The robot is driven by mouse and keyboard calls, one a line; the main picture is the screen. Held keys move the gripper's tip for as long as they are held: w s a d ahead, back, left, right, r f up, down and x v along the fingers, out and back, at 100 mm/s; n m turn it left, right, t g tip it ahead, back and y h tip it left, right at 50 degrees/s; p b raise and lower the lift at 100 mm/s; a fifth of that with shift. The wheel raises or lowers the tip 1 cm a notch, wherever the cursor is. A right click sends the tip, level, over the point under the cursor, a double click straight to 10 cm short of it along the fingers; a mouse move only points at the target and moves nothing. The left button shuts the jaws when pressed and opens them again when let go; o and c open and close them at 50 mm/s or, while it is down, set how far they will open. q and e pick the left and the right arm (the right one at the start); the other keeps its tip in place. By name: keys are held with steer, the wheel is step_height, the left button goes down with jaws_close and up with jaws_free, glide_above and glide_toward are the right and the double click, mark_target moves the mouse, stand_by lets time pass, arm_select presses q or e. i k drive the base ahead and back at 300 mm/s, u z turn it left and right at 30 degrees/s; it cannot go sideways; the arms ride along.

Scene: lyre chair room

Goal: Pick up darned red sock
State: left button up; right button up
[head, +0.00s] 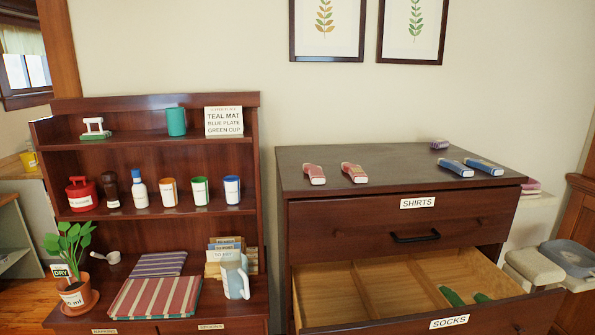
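Two rolled red socks lie on top of the dark wooden dresser (400,160). The left red sock (314,174) looks plain with a pale end. The right red sock (354,173) seems to have a small pale marking, but I cannot tell for sure which one is darned. Two blue socks, the left one (455,168) and the right one (485,166), lie to the right. A small purple item (439,144) lies at the back of the top. Neither of my grippers is in view.
The drawer labelled SOCKS (449,322) is pulled open, with green items (452,296) in its right part. The SHIRTS drawer (417,203) is shut. A shelf unit (150,145) with cups, bottles and folded cloths stands left. The dresser top's middle is clear.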

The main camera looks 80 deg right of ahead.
mark_target(356, 173)
steer(key=i, duration=1.1)
steer(key=z, duration=2.1)
